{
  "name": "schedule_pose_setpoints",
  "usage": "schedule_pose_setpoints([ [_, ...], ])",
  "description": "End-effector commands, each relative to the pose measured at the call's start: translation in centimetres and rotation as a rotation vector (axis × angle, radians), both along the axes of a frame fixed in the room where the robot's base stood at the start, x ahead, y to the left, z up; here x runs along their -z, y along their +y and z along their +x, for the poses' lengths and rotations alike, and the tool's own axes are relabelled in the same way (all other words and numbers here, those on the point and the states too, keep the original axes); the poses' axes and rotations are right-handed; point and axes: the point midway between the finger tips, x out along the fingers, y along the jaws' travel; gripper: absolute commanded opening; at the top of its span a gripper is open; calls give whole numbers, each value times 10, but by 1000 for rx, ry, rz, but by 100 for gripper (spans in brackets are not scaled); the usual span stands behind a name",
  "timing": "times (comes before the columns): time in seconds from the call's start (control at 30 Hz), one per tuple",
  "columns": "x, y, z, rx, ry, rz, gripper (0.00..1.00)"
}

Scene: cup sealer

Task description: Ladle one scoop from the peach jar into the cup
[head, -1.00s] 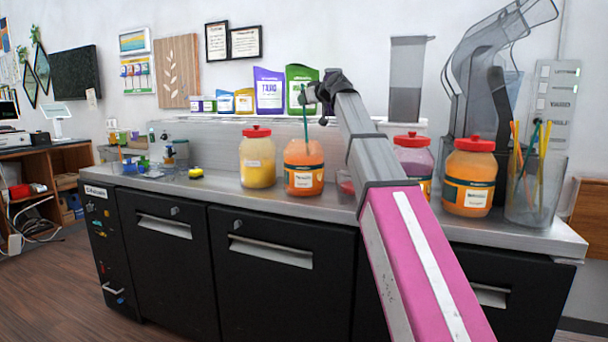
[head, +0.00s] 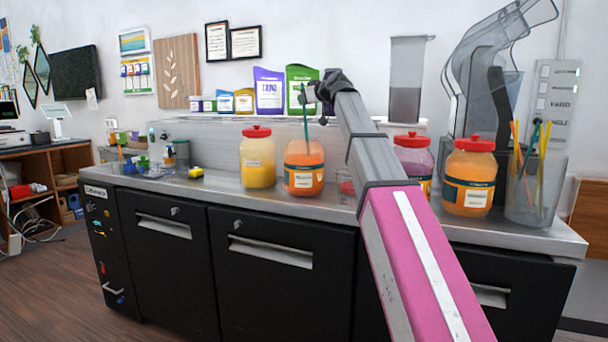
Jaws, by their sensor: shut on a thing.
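The open jar with orange contents (head: 304,180), likely the peach jar, stands lidless on the steel counter. A thin green ladle handle (head: 306,124) rises from its mouth. The ladle's bowl is hidden inside the jar. My gripper (head: 310,94) is above the jar, shut on the upper end of the handle, which is nearly upright. A small clear and reddish item (head: 345,184) beside the jar is partly hidden by my arm. I cannot tell whether it is the cup or a lid.
Red-lidded jars of yellow (head: 257,165), purple (head: 411,152) and orange (head: 469,182) contents stand on the counter (head: 215,190). A clear holder with colored sticks (head: 535,190) is at right. Small items and a yellow sponge (head: 196,172) are at left. Packets line the back ledge.

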Motion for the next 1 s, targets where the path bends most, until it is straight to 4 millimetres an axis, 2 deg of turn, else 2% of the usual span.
schedule_pose_setpoints([
  [1.0,-62,0,1,0,-1,0,0],
])
